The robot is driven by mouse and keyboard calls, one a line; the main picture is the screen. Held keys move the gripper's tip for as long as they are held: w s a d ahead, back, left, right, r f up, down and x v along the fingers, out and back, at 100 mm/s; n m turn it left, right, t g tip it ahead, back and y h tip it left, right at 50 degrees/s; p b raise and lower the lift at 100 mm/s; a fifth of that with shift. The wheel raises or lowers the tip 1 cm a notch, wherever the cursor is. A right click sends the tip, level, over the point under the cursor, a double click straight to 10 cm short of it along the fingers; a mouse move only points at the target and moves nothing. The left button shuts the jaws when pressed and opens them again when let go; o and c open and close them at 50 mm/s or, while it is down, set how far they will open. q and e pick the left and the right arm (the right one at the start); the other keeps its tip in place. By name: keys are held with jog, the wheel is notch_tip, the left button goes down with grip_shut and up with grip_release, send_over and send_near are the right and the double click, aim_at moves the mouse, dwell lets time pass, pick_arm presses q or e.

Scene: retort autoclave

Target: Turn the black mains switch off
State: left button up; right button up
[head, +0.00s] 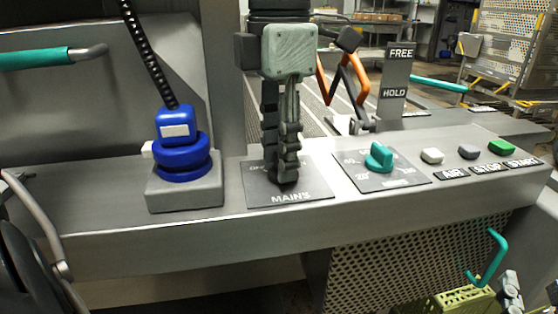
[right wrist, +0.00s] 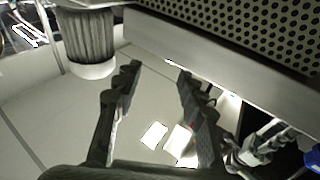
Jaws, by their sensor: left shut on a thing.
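The grey plate marked MAINS (head: 312,190) lies on the sloping console. My left gripper (head: 287,176) points straight down over the middle of this plate, its fingers closed together low against it. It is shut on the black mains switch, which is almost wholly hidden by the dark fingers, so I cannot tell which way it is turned. Small lettering at the plate's upper left is partly covered. In the right wrist view my right gripper (right wrist: 160,92) is open, with nothing between its fingers, above a pale surface.
A blue round fitting (head: 182,158) with a black cable stands left of the plate. To the right are a teal dial (head: 379,157), a white button (head: 432,156), a grey button (head: 468,152) and a green button (head: 501,147). A FREE/HOLD post (head: 396,78) rises behind.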

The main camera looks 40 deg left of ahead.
pick_arm(q)
jog(key=n+b, duration=0.1)
jog(key=n, duration=0.1)
jog(key=shift+f+n, duration=0.15)
jog(key=shift+n, duration=0.25)
jog(key=shift+d+n+b, duration=0.1)
jog(key=shift+n+b, duration=0.45)
jog(key=shift+n, duration=0.55)
jog(key=shift+n+b, duration=0.35)
jog(key=shift+n, duration=0.65)
pick_arm(e)
jog(key=s+d+r+t+y, duration=0.1)
jog(key=s+r+t, duration=0.2)
jog(key=r+t, duration=0.3)
jog(key=shift+s+d+r+y, duration=0.15)
jog(key=shift+s+r+y, duration=0.15)
jog(key=shift+r, duration=0.55)
pick_arm(q)
jog(key=o, duration=1.2)
jog(key=shift+c, duration=0.2)
jog(key=shift+r, duration=0.2)
